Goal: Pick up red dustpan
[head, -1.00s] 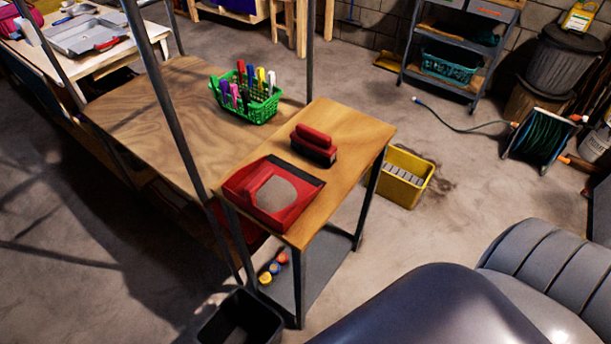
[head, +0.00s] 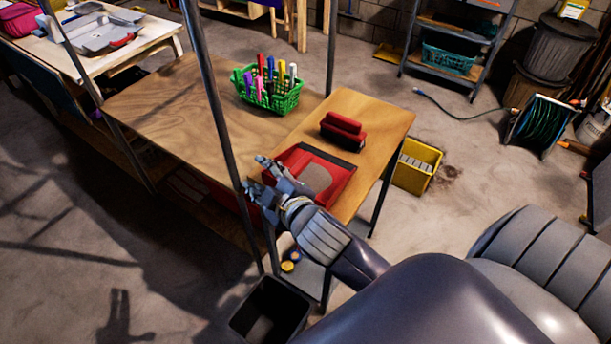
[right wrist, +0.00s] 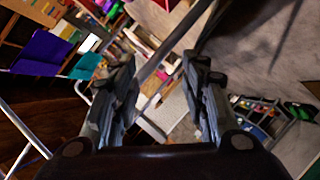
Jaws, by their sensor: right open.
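The red dustpan (head: 329,180) lies on the small wooden table in the head view, with a grey patch in its middle. My right gripper (head: 258,178) is at the dustpan's left side, near the table's left front corner, and its arm hides the near part of the dustpan. I cannot tell whether it touches the dustpan. In the right wrist view the right gripper (right wrist: 160,85) has its two fingers apart with nothing held between them. The dustpan cannot be made out in that view. My left gripper is not in view.
A red brush (head: 343,130) lies behind the dustpan. A green basket of markers (head: 268,100) stands on the larger table (head: 160,105). A thin dark post (head: 215,110) rises close to my right gripper. A black bin (head: 270,312) and a yellow bucket (head: 416,166) stand on the floor.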

